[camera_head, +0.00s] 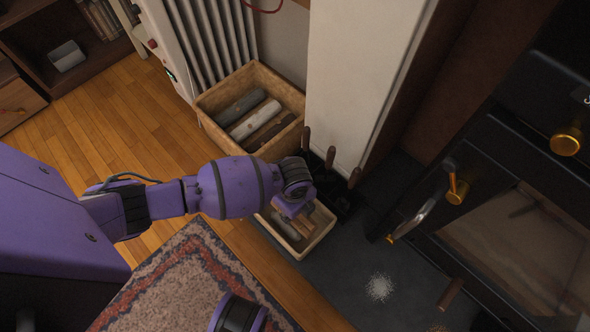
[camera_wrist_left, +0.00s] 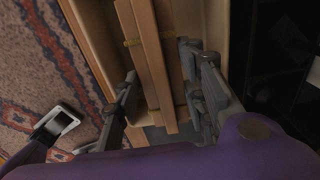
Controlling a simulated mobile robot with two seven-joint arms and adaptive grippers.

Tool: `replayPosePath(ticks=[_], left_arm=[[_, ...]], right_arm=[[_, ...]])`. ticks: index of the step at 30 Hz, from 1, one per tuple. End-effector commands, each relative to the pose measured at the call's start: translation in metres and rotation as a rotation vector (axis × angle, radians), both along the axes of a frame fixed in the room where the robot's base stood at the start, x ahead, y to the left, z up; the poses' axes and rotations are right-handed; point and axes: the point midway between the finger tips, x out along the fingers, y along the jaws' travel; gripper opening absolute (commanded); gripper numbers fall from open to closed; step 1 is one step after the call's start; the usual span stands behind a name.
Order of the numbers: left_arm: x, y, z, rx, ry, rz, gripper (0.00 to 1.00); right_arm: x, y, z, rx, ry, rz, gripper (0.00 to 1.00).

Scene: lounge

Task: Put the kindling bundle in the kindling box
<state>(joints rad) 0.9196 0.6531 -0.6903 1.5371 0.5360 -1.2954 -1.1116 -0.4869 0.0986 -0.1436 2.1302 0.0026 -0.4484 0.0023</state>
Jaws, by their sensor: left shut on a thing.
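The kindling box (camera_head: 301,256) is a small, light wooden box on the dark hearth; its side walls show in the left wrist view (camera_wrist_left: 88,45). The kindling bundle (camera_wrist_left: 150,60) is a set of pale sticks tied with yellow string. My left gripper (camera_head: 298,208) points down over the box, and its fingers (camera_wrist_left: 163,105) are shut on the bundle from both sides. The bundle lies between the box walls in the wrist view; I cannot tell if it touches the bottom. In the head view my arm partly hides the box and bundle.
A larger wooden crate (camera_head: 213,122) with logs stands behind, by a white radiator (camera_head: 212,40). A dark tool stand (camera_head: 335,190) with upright handles is close to the box. The black stove (camera_head: 480,165) is at right. White ash (camera_head: 379,287) lies on the hearth.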

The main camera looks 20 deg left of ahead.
Motion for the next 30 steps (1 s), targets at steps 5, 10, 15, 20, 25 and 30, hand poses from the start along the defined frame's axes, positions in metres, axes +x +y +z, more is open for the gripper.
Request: replayPosePath(ticks=[5,10,15,20,25,30], left_arm=[[0.007,0.005,-0.012,0.0,0.001,0.002,0.09],[0.007,0.005,-0.039,0.0,0.003,0.0,0.09],[0.008,0.005,-0.04,-0.001,-0.002,0.0,0.09],[0.008,0.005,-0.041,0.0,-0.001,0.0,0.09],[0.008,0.005,-0.046,-0.001,-0.002,0.0,0.09],[0.008,0.005,-0.051,0.0,-0.001,0.0,0.09]], right_arm=[[0.002,0.0,-0.006,-0.001,0.001,0.007,0.4],[0.0,-0.001,-0.019,-0.003,0.014,0.02,0.4],[0.006,-0.002,-0.017,-0.006,0.003,0.038,0.4],[0.009,-0.002,-0.014,-0.005,-0.003,0.038,0.4],[0.008,-0.001,-0.017,-0.004,0.002,0.035,0.4],[0.005,-0.002,-0.021,-0.004,0.008,0.034,0.4]])
